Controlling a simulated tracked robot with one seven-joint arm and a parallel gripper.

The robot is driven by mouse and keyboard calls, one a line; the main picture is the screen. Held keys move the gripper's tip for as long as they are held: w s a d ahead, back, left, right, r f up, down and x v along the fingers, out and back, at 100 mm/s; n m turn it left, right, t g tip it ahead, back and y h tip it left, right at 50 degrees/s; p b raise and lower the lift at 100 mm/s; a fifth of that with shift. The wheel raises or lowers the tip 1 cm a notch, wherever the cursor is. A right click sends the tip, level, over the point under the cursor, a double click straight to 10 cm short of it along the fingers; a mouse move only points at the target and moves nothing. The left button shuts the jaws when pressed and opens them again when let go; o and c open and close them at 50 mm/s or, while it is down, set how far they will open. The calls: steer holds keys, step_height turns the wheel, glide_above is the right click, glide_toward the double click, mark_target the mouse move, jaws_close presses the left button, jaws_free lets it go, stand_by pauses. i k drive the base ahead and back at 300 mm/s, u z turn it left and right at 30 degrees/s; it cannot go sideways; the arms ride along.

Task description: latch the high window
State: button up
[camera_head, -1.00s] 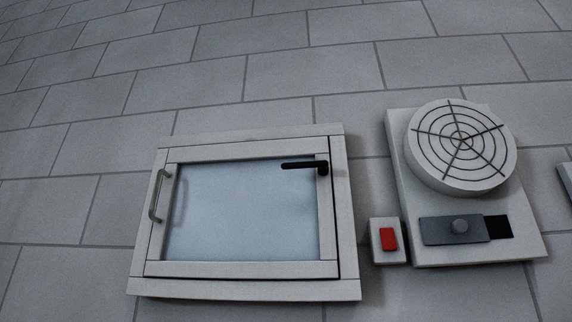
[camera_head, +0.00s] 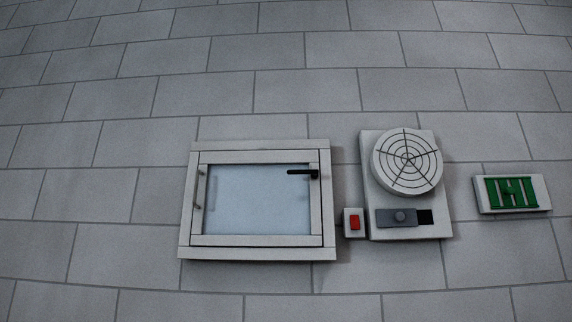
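The high window (camera_head: 258,241) is set in a pale grey frame on the tiled wall, in the lower middle of the head view. Its sash looks shut, or nearly so, in the frame; a thin dark gap shows along its right side. A black latch handle (camera_head: 301,172) sits at the sash's upper right and lies level, pointing left over the glass. My gripper is not in view.
Right of the window is a small box with a red rocker switch (camera_head: 355,222). Beside it is a round fan grille (camera_head: 407,161) on a panel with a grey slider (camera_head: 395,217). The wall above is bare.

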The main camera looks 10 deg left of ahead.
mark_target(313, 173)
steer(key=u, duration=0.1)
steer(key=k, duration=0.3)
steer(key=u, duration=1.2)
steer(key=i, duration=1)
steer(key=u, duration=0.1)
